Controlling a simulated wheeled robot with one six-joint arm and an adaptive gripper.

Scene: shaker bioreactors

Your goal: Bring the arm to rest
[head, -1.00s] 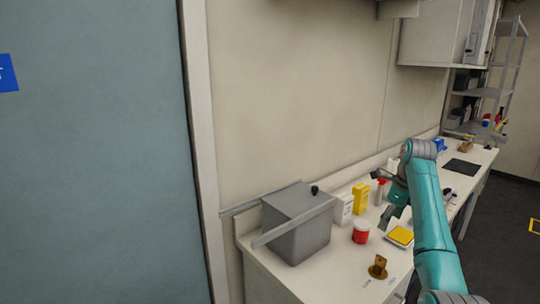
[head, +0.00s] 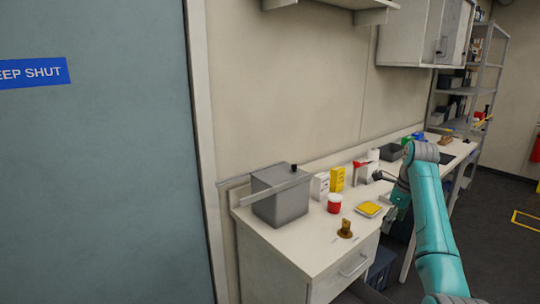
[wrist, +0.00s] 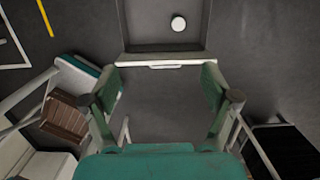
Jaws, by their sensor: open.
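My gripper (wrist: 158,82) is open in the wrist view, its two green fingers spread wide with nothing held between them. Dark floor and part of a grey tray-like shape show beyond the fingers. In the head view my teal arm (head: 430,220) is raised and bent at the right. Its gripper end hangs in front of the bench edge, partly hidden behind the arm, to the right of the yellow-topped item.
The white bench (head: 290,238) runs along the wall. On it are a grey box (head: 280,203), a red-and-white tub (head: 334,203), a yellow carton (head: 337,179), a yellow-topped item (head: 369,209) and a brown object (head: 345,229). Open floor (head: 495,255) lies at the right.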

